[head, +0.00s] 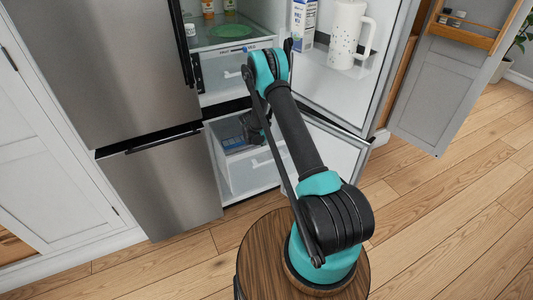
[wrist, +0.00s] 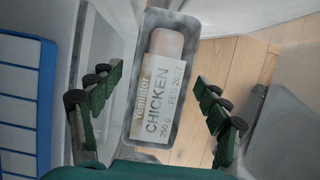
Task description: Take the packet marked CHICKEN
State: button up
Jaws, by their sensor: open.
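The packet marked CHICKEN (wrist: 160,85) is a grey tray with pale pink contents and a white label reading CHICKEN, 250 g, FEB 2027. It lies lengthwise up the middle of the wrist view. My gripper (wrist: 155,108) is open, with one dark green finger to the left of the packet and one to the right. Neither finger visibly touches it, and how deep they reach is unclear. In the head view my gripper (head: 257,128) is dark and small at the open lower compartment, partly behind my arm. I cannot make out the packet there.
A blue-rimmed white item (wrist: 28,95) lies left of the packet, past a pale wall. The lower drawer (head: 250,172) is pulled out beside the open lower door (head: 335,160). Above, the upper door rack holds a white speckled jug (head: 346,35) and a carton (head: 303,22).

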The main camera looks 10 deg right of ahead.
jog(key=shift+f, duration=0.2)
dwell(0.3)
jog(key=c, duration=1.2)
